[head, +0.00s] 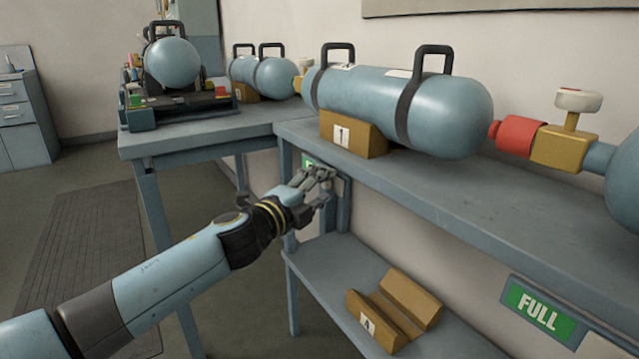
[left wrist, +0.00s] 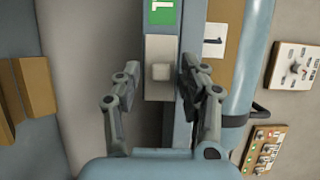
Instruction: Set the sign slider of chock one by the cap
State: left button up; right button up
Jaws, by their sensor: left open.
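In the left wrist view a small square pale cap (left wrist: 161,72) stands on a light grey slider plate (left wrist: 160,50). A green sign window (left wrist: 163,12) with partly visible white lettering adjoins the plate. My left gripper (left wrist: 159,86) is open, with one finger on each side of the cap; I cannot tell contact. In the head view the left gripper (head: 322,182) is at the shelf's front edge and hides most of this sign (head: 307,160). Chock one (head: 345,137), a tan block with a white label, sits under the large blue cylinder; it also shows in the wrist view (left wrist: 228,30). My right gripper is not in view.
The large blue cylinder (head: 365,98) lies on the upper shelf (head: 480,190). A FULL sign (head: 540,308) is on its front edge at right. Another chock (head: 405,300) sits on the lower shelf (head: 325,275). A side table (head: 190,138) stands left. Floor at left is open.

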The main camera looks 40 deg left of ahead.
pick_arm(q)
jog(key=c, duration=0.7)
jog(key=shift+f, duration=0.1)
grip_shut()
jog(key=shift+s, duration=0.1)
jog(key=shift+f, duration=0.1)
